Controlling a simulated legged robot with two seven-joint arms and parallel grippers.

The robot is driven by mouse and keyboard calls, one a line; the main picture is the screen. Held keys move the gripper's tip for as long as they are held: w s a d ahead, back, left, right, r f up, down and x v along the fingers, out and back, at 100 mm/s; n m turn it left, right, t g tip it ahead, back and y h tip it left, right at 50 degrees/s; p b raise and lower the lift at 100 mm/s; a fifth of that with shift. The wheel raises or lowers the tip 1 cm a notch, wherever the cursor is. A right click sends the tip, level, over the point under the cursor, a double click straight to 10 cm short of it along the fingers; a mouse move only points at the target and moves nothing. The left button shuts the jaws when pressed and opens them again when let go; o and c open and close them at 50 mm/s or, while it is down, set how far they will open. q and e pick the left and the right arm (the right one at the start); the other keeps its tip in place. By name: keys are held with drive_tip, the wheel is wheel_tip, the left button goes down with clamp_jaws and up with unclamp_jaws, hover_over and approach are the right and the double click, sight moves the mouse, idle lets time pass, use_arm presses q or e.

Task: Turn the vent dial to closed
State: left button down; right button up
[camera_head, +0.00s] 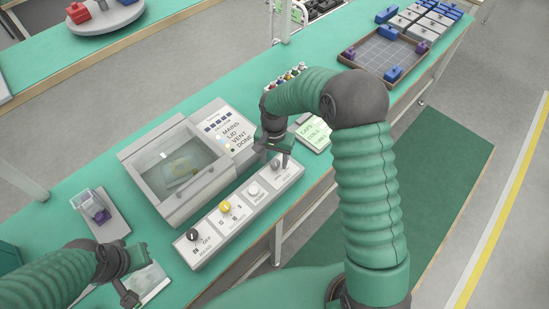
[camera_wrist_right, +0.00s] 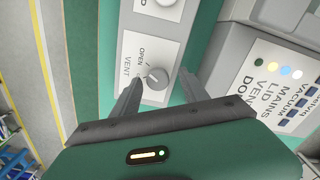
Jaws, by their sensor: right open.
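The vent dial (camera_wrist_right: 157,78) is a round grey knob on a pale panel, beside the printed words OPEN and VENT. In the head view the dial (camera_head: 276,164) is at the right end of the control strip (camera_head: 239,221). My right gripper (camera_wrist_right: 158,75) is open, with one finger on each side of the dial. I cannot tell whether the fingers touch it. In the head view the right gripper (camera_head: 272,161) points down at the dial. The dial's exact setting is too small to read. My left gripper (camera_head: 136,274) appears open and empty at the lower left.
The chamber (camera_head: 178,170) with a clear lid stands behind the strip, beside a label panel (camera_head: 232,130). A white knob (camera_head: 254,189), a yellow knob (camera_head: 225,207) and a black knob (camera_head: 192,235) share the strip. A green-screened box (camera_head: 314,134) sits right of the gripper.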

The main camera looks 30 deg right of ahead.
drive_tip(key=shift+s+a+r, duration=0.1)
drive_tip(key=shift+r, duration=0.05)
drive_tip(key=shift+s, duration=0.1)
drive_tip(key=shift+c, duration=1.1)
clamp_jaws()
